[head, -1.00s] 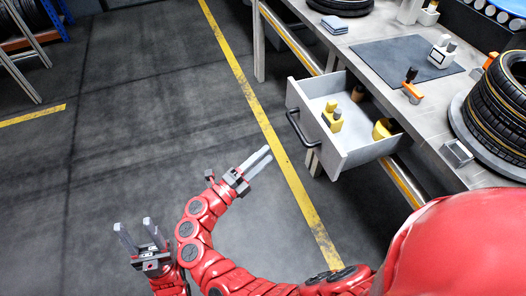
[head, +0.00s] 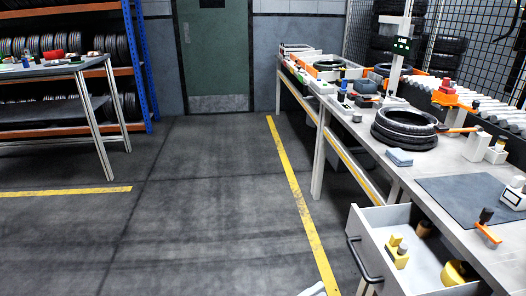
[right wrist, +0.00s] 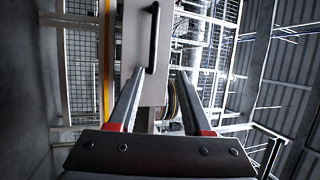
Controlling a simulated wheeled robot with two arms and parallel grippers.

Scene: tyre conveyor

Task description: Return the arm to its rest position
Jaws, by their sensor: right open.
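My right gripper (right wrist: 160,75) shows in the right wrist view with its two grey fingers apart and nothing between them. Beyond the fingertips in that view is the grey drawer front with its dark handle (right wrist: 153,38); the fingers appear apart from it. In the head view only a pale fingertip (head: 314,290) shows at the bottom edge, left of the open drawer (head: 375,228). The rest of the right arm is out of that view. My left gripper is in neither current view.
The open drawer, holding yellow items (head: 397,252), juts from the workbench (head: 455,160) at the right. A tyre (head: 404,127) and a grey mat (head: 470,197) lie on the bench. A rack (head: 146,70) and a table stand at the left. The floor (head: 190,220) between is clear.

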